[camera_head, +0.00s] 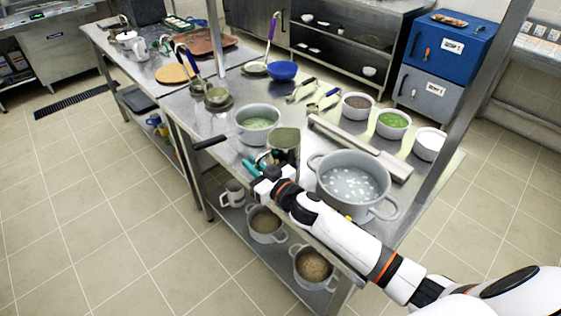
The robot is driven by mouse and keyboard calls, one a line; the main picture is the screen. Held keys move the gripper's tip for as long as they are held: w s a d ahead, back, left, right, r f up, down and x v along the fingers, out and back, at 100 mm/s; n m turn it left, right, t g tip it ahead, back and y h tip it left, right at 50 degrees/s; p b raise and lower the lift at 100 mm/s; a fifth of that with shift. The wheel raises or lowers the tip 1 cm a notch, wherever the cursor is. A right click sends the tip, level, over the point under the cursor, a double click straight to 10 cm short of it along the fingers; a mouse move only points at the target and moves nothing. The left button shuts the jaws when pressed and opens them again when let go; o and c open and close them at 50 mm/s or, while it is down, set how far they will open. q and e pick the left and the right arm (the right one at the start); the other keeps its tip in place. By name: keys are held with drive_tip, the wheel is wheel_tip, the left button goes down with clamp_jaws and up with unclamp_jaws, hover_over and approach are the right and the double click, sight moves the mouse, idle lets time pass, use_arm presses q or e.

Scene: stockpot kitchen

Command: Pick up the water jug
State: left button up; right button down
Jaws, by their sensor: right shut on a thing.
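The water jug (286,141), a grey-green cylindrical vessel, is upright at the front part of the steel table, just left of the large pot. My right gripper (256,167), with teal fingers, is at the jug's lower left side and is shut on it. The exact grip point is small and partly hidden, and I cannot tell whether the jug's base touches the table. My left gripper is not in view.
A large pot of water with white pieces (353,181) stands close to the jug and my right arm. A smaller pot (258,122) is behind the jug. A long steel bar (358,147) and several bowls lie to the right. Pots stand on the lower shelf.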

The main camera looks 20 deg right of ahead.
wheel_tip(320, 180, up, 10)
drive_tip(key=p, duration=0.1)
idle(0.5)
drive_tip(key=shift+r, duration=0.15)
